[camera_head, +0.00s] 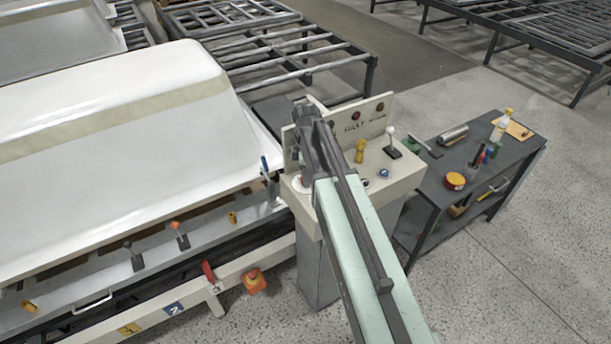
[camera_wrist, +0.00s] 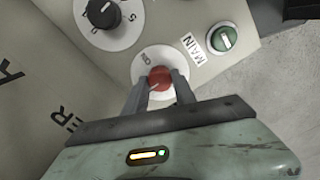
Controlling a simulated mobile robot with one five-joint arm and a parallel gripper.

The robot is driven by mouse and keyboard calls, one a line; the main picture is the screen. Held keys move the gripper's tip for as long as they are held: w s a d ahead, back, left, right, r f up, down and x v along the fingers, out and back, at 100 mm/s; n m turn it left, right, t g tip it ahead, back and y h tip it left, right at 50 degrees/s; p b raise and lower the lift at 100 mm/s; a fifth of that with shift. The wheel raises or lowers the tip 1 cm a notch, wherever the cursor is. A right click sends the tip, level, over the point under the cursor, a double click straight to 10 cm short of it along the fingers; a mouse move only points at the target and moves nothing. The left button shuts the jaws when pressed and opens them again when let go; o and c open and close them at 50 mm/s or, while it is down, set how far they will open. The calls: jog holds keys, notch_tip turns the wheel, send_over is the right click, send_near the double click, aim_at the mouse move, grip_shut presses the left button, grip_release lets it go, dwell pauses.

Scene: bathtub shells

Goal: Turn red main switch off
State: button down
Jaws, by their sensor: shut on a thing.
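The red main switch (camera_wrist: 160,79) is a small round red knob on a pale round plate, on a cream panel beside the label MAIN (camera_wrist: 194,49). In the wrist view my gripper (camera_wrist: 161,88) has its two grey fingers on either side of the red knob, shut on it. A pale line on the knob runs at a slant, and the fingers cover part of its sides.
A green knob (camera_wrist: 223,38) and a black rotary knob (camera_wrist: 103,13) sit near the switch.

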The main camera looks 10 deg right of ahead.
dwell(0.3)
jog(key=c, duration=1)
grip_release()
notch_tip(320, 180, up, 8)
jog(key=p, duration=0.8)
jog(key=shift+f, duration=0.1)
